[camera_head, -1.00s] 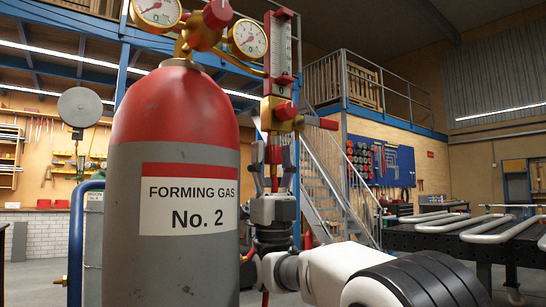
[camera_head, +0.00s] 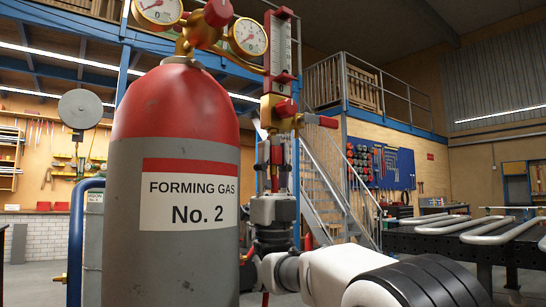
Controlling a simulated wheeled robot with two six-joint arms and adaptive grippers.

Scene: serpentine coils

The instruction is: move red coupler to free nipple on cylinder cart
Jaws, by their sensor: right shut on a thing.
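The grey cylinder with a red shoulder (camera_head: 170,240), labelled "FORMING GAS No. 2", fills the left middle of the view. Its brass regulator has a flowmeter (camera_head: 282,48) and a brass valve block with red knobs (camera_head: 285,112) on the right side. My right gripper (camera_head: 274,150) points upward just under this block, shut on the red coupler (camera_head: 275,156). Only a little of the coupler shows between the fingers. I cannot tell whether it touches the outlet above. A red hose hangs below. The free nipple is not clearly visible. My left gripper is not in view.
The cylinder stands close to the left of my right gripper. Two pressure gauges (camera_head: 248,38) sit above it. A dark table with bent pipes (camera_head: 480,233) is at the right. Stairs (camera_head: 335,190) rise behind the gripper.

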